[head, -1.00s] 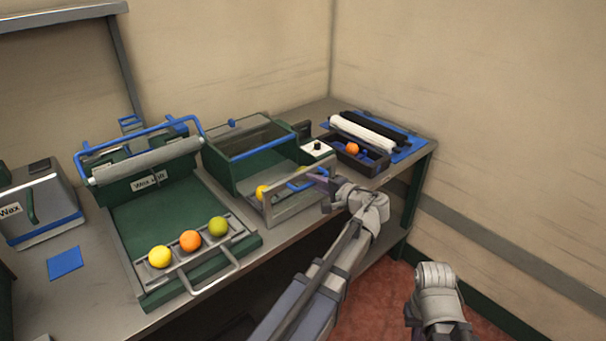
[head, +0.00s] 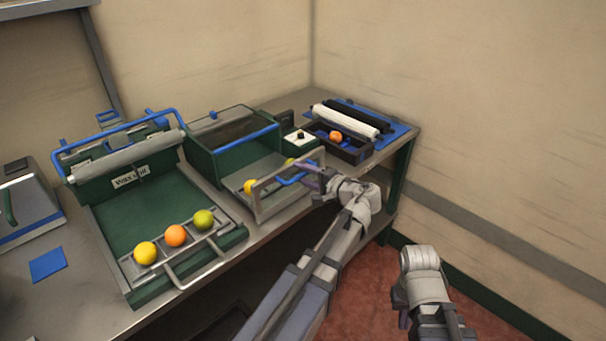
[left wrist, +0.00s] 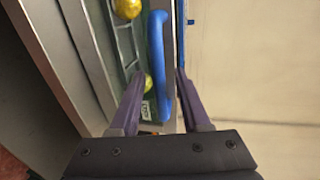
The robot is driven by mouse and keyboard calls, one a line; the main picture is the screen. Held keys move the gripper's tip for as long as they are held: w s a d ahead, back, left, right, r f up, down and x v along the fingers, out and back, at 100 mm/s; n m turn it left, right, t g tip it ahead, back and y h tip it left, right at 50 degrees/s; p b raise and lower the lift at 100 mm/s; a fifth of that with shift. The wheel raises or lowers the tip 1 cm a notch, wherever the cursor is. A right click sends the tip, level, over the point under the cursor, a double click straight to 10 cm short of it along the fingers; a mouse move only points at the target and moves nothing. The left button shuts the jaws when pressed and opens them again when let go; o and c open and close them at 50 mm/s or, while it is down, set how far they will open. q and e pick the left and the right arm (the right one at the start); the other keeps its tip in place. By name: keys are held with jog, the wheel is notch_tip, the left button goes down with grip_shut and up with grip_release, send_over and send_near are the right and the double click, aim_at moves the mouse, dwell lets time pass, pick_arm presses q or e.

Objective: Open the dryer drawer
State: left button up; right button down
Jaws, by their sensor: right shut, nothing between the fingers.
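The dryer is a green box (head: 208,160) with a clear lid and a blue bar. Its drawer (head: 262,208) stands pulled out at the front, with yellow fruit (head: 250,187) inside. My left gripper (head: 312,190) is at the drawer front, by the blue handle (head: 292,180). In the left wrist view the handle (left wrist: 157,70) lies between the two spread fingers of my left gripper (left wrist: 160,85), with gaps beside it. My right gripper (head: 399,298) is low at the right, away from the bench, shut and empty; its fingertips are hard to make out.
A green tray station (head: 150,210) with a rack of three fruits (head: 175,236) stands left of the dryer. A dark box (head: 352,153) with an orange fruit and rollers is at the right. The floor (head: 365,300) is clear in front of the bench.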

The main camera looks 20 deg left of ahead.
pick_arm(q)
jog(key=p+v, duration=0.1)
jog(key=v, duration=0.7)
jog(key=shift+p, duration=0.3)
jog(key=shift+a+f, duration=0.1)
jog(key=s+f+n+g+h, duration=0.35)
jog(key=s+f+h, duration=0.55)
jog(key=f, duration=0.6)
jog(key=s+d+f+g+h, duration=0.2)
jog(key=s+d+h, duration=0.3)
jog(key=d+h, duration=0.1)
jog(key=s+d+r+m+y+p, duration=0.1)
jog(key=s+d+r+m+p, duration=0.2)
jog(key=s+d+r+p, duration=0.2)
jog(key=d+r+p, duration=0.3)
jog(key=d, duration=0.2)
jog(key=shift+d+g+y, duration=0.35)
jog(key=shift+d+y, duration=0.05)
